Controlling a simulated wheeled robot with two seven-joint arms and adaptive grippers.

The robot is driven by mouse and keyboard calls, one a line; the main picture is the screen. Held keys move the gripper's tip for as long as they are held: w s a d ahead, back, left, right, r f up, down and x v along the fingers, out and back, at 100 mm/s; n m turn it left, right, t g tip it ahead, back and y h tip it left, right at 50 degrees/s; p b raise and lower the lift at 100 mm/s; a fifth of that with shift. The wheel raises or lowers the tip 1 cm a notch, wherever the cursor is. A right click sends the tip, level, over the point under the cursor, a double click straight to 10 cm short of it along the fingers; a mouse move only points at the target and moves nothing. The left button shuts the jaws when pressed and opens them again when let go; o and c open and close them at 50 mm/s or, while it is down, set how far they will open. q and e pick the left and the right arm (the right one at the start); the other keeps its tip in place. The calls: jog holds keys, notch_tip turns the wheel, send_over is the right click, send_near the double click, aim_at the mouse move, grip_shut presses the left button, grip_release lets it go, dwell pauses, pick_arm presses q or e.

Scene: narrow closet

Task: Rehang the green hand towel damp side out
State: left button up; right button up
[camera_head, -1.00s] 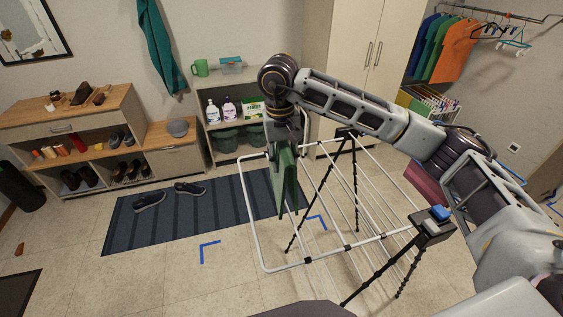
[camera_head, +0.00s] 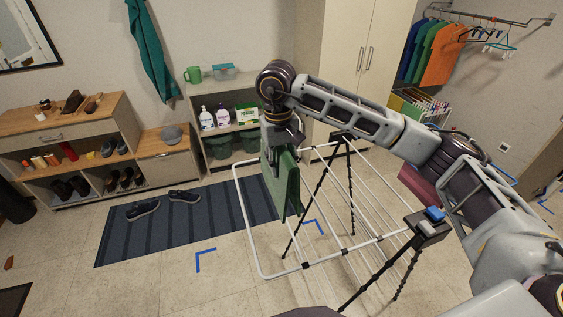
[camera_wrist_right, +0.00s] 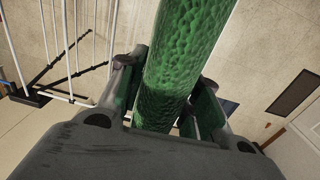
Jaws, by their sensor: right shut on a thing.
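The green hand towel (camera_head: 284,180) hangs from my right gripper (camera_head: 281,150), over the left end of the white drying rack (camera_head: 238,200). In the right wrist view the towel (camera_wrist_right: 185,60) runs as a thick textured green roll between the two fingers of my right gripper (camera_wrist_right: 165,100), which is shut on it. Whether the towel touches the rack's rail, and which side is damp, I cannot tell. My left gripper is not in view.
Blue and grey clothes-pegs or clips (camera_head: 433,216) sit on the rack's near right corner. A striped dark mat (camera_head: 190,225) with shoes lies left of the rack. A shelf (camera_head: 222,130) with bottles and a tall cabinet (camera_head: 355,60) stand behind. A teal cloth (camera_head: 150,50) hangs on the wall.

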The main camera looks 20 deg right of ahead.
jog(key=shift+f, duration=6.8)
jog(key=shift+f+b, duration=0.3)
jog(key=shift+f, duration=1.05)
notch_tip(320, 180, down, 8)
jog(key=b, duration=0.2)
jog(key=o, duration=1.3)
jog(key=shift+c, duration=0.2)
